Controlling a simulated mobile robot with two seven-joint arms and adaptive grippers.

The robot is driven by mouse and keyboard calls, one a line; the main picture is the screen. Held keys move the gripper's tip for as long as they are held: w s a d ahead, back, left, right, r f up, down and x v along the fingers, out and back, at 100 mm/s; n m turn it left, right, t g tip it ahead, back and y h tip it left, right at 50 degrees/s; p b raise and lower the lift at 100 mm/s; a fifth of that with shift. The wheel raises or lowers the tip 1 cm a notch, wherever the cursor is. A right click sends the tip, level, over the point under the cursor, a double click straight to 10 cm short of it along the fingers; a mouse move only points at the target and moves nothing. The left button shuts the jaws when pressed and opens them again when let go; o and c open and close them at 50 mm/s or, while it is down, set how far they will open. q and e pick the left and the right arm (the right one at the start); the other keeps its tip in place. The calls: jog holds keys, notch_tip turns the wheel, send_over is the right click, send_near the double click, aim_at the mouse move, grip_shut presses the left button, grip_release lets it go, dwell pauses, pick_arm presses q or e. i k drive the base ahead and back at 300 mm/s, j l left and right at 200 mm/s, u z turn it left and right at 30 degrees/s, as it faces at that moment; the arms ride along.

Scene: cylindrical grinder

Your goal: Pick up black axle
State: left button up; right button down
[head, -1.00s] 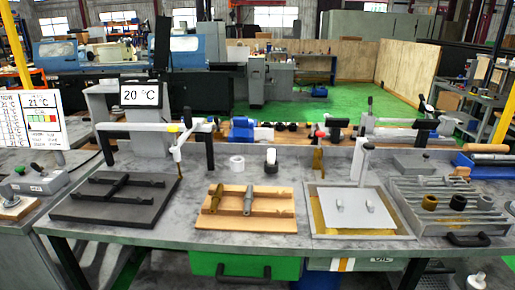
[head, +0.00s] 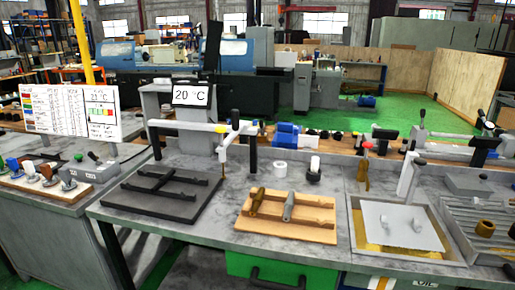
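A black axle (head: 164,180) lies on a flat black tray (head: 129,202) at the left of the grey workbench in the head view. It seems to rest across two long dark bars on the tray. Black on black makes its ends hard to make out. Neither of my grippers is in view, so their states do not show.
Right of the tray, a wooden board (head: 305,232) holds a brown shaft (head: 257,200) and a grey shaft (head: 289,206). A white-armed stand (head: 185,126) rises behind the tray. A framed grey plate (head: 396,225) lies further right. A side table (head: 60,210) stands left.

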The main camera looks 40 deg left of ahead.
aim_at(163, 179)
jog(key=u, duration=1.6)
jog(key=z, duration=1.9)
jog(key=u, duration=2.35)
